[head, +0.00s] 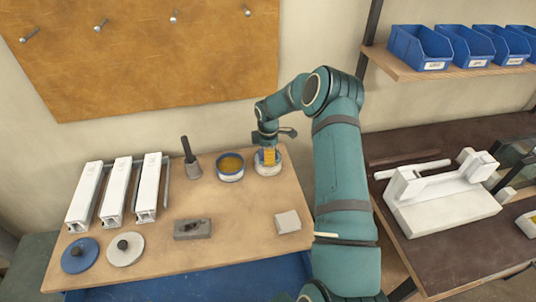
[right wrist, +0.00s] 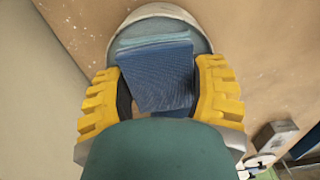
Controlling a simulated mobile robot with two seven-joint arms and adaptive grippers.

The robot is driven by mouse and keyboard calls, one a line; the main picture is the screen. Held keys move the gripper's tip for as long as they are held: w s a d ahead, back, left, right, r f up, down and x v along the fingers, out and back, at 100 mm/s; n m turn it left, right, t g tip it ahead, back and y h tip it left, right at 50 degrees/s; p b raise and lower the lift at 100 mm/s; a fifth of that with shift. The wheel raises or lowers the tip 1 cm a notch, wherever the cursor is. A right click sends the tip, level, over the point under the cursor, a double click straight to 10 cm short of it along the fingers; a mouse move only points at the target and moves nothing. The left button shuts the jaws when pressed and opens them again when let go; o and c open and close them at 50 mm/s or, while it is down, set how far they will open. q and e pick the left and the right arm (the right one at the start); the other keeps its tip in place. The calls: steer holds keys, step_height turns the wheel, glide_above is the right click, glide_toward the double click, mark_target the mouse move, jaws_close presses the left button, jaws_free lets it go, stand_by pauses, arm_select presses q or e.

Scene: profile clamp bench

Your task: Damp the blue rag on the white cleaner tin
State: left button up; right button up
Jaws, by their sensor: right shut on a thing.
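The white cleaner tin (head: 268,170) stands open at the back right of the wooden board. My right gripper (head: 268,156) points down into its mouth. In the right wrist view its yellow fingers (right wrist: 160,88) are shut on the folded blue rag (right wrist: 157,72). The rag is over the tin's opening, within the pale rim (right wrist: 165,10), with a grey-blue inside showing around it. I cannot tell how deep the rag sits or whether it touches the cleaner. My left gripper is not in view.
A blue-rimmed tin (head: 231,174) with amber contents stands just left. A blue lid (head: 80,256) and a white lid (head: 125,250) lie in front of white profiles (head: 117,192). A dark-handled tool (head: 190,160), grey block (head: 192,229) and pale square (head: 288,221) are also on the board.

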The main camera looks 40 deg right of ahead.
steer(key=shift+r+p, duration=1.8)
steer(key=shift+r, duration=1.7)
